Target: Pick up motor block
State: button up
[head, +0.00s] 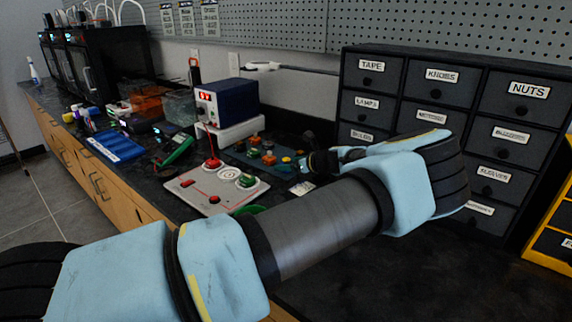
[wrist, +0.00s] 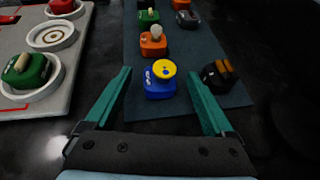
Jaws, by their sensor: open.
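A blue block with a yellow disc on top (wrist: 159,86), likely the motor block, sits near the front edge of a dark blue-grey mat (wrist: 190,58) in the wrist view. My gripper (wrist: 156,72) is open and empty, its two green fingers spread left and right of this block. The block lies between and slightly beyond the fingers, and I see no contact. In the head view my gripper (head: 308,165) reaches over the right end of the mat, its fingertips hard to make out.
A black block with orange tops (wrist: 219,74) stands close to the right finger. An orange block with a bulb (wrist: 153,42) is behind the blue one. A grey board (head: 216,186) with red and green blocks lies left. Labelled drawers (head: 430,98) stand right.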

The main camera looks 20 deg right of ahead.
jog(key=shift+w+f, duration=0.15)
jog(key=shift+w, duration=0.15)
jog(key=shift+c, duration=0.4)
grip_shut()
